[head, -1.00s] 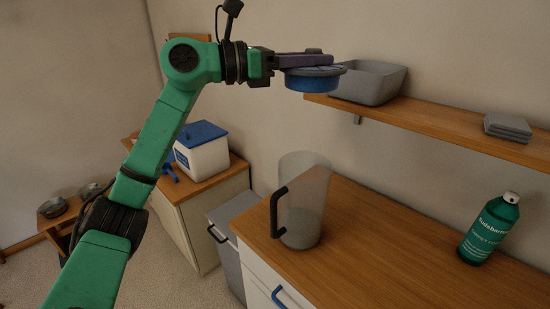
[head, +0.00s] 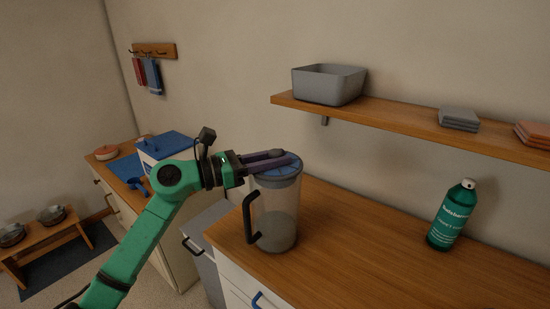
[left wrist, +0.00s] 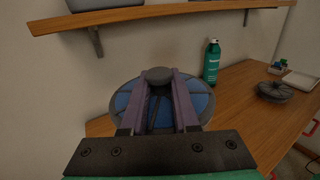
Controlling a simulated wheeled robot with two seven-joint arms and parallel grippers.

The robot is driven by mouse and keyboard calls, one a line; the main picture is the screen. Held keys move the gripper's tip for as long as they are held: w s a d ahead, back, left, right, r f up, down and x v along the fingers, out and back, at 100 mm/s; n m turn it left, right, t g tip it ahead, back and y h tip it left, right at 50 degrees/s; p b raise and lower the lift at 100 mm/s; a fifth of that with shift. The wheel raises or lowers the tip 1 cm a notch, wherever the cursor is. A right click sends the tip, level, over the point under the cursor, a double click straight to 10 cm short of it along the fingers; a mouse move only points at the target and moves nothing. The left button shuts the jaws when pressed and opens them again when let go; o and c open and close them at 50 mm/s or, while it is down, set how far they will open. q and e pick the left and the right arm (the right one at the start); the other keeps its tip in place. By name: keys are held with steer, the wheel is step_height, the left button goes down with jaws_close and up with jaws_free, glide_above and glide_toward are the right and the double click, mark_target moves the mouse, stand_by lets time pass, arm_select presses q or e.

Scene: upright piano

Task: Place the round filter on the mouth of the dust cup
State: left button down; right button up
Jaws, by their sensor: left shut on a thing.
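The dust cup (head: 276,218) is a clear upright cup with a black handle on its left side. It stands on the wooden counter. The round filter (head: 291,161) is blue and grey with a grey knob on top, and sits at the cup's mouth, looking roughly level. My left gripper (head: 275,156) is shut on the filter's knob, its purple fingers reaching in from the left over the filter. In the left wrist view the filter (left wrist: 200,102) lies under the fingers with the knob between their tips; the cup is hidden there. My right gripper is not in view.
A green spray bottle (head: 452,215) stands on the counter to the right. A wooden shelf (head: 395,122) above holds a grey bin (head: 329,84) and folded cloths (head: 459,118). A white box with a blue lid (head: 166,147) is at the left. The counter's middle is clear.

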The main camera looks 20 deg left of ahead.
arm_select(q)
steer(key=shift+f, duration=0.15)
steer(key=c, duration=0.7)
jaws_free()
steer(key=shift+o, duration=0.2)
steer(key=shift+r, duration=0.3)
steer(key=b+v, duration=0.5)
steer(key=v, duration=0.7)
